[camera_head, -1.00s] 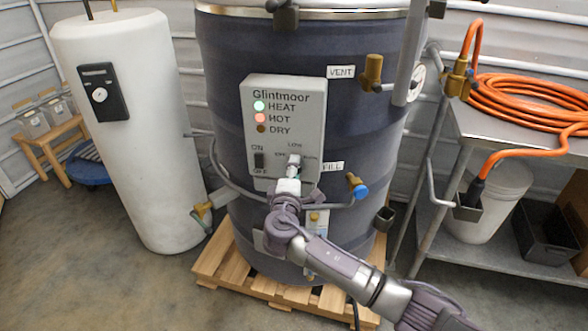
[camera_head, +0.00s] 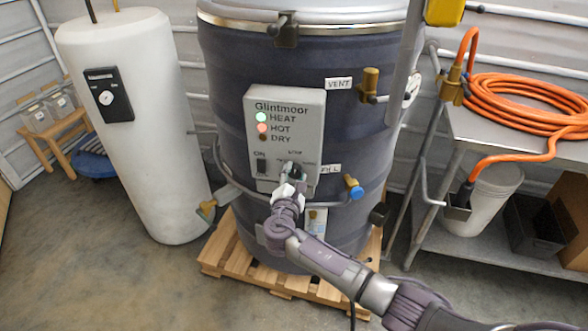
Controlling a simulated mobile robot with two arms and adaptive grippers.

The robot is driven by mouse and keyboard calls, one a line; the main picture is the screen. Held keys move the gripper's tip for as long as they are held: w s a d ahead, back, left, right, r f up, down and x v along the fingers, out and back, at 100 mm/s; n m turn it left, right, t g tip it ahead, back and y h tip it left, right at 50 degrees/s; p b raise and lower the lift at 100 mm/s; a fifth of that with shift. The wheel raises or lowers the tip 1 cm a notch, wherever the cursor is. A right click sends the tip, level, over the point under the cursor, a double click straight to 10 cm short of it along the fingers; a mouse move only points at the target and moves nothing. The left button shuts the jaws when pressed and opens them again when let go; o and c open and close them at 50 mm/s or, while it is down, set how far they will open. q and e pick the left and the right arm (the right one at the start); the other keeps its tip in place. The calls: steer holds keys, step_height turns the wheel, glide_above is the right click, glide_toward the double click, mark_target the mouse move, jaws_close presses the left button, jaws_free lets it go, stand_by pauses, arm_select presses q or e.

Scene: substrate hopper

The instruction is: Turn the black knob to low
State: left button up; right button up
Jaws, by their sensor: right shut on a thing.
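The grey Glintmoor control panel (camera_head: 309,125) is on the front of the dark drum (camera_head: 228,100). Its HEAT lamp glows green, its HOT lamp glows red, and its DRY lamp is dark. The black knob (camera_head: 292,170) is low on the panel, right of the ON switch (camera_head: 262,167) and under a small label. My right gripper (camera_head: 291,174) is at the panel from below, shut on the knob. The fingers hide most of the knob, so its pointer setting cannot be read. My left gripper is not in view.
A blue-handled valve (camera_head: 354,188) and brass VENT fitting (camera_head: 369,83) stick out right of the panel. A grey pipe curves past its left side. The drum stands on a wooden pallet (camera_head: 222,263). A white tank (camera_head: 150,150) is left; a metal shelf with orange hose (camera_head: 510,105) is right.

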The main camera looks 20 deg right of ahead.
steer(key=shift+n+p, duration=0.55)
steer(key=shift+n, duration=0.35)
steer(key=shift+f, duration=0.1)
steer(key=o, duration=1.1)
steer(key=shift+o, duration=0.2)
steer(key=v, duration=1.2)
